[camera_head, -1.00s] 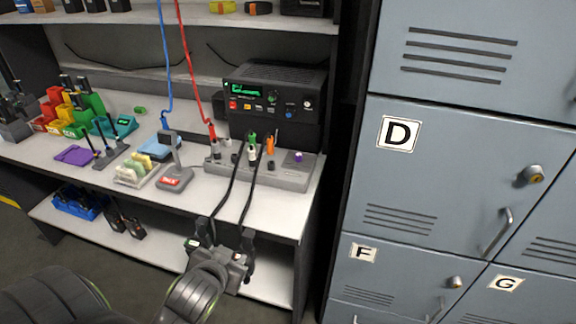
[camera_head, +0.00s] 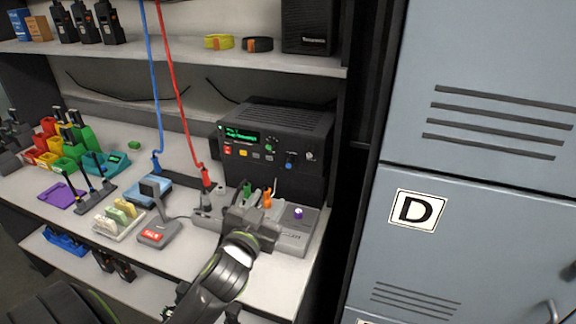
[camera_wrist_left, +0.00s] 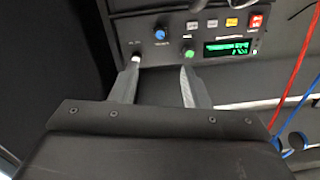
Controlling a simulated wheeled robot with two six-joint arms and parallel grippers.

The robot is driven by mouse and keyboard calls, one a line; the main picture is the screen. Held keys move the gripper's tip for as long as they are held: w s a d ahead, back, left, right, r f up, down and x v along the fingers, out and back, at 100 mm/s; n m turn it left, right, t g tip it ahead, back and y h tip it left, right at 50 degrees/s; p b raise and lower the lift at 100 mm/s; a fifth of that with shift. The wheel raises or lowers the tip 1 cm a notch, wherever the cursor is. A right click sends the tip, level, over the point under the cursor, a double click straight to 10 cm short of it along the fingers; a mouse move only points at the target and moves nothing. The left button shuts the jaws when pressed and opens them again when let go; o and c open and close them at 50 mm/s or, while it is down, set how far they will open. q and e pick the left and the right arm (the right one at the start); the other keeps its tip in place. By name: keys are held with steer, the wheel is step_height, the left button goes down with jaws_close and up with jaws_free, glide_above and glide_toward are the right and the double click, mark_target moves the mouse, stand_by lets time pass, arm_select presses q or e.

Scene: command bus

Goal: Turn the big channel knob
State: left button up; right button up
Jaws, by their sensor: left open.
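The black radio (camera_head: 275,135) with a green display stands at the back of the bench. Its front has a green knob (camera_head: 269,147), a blue knob (camera_head: 289,160) and a pale knob (camera_head: 309,155); their labels are too small to read. The wrist view shows the blue knob (camera_wrist_left: 160,34), green knob (camera_wrist_left: 189,53) and pale knob (camera_wrist_left: 137,58) upside down. My left gripper (camera_head: 255,205) is over the grey patch panel, in front of the radio. Its fingers (camera_wrist_left: 160,78) are open and empty, pointing at the knobs. My right gripper is not in view.
The grey patch panel (camera_head: 292,238) carries coloured plugs and a purple knob (camera_head: 298,212). Red (camera_head: 184,110) and blue (camera_head: 153,90) cables hang left of the radio. A desk microphone (camera_head: 158,232) stands left of my arm. Lockers (camera_head: 470,215) stand at the right.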

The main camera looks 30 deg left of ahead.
mark_target(289, 166)
arm_select(q)
steer(key=p+x, duration=0.1)
steer(key=x, duration=1.2)
steer(key=shift+w+a, duration=0.15)
steer(key=shift+w, duration=0.1)
steer(key=shift+w+f, duration=0.1)
steer(key=shift+w, duration=0.15)
steer(key=shift+w+a, duration=0.15)
steer(key=shift+w, duration=0.05)
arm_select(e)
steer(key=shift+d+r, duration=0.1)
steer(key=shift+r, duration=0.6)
arm_select(q)
steer(key=shift+c, duration=0.4)
jaws_close()
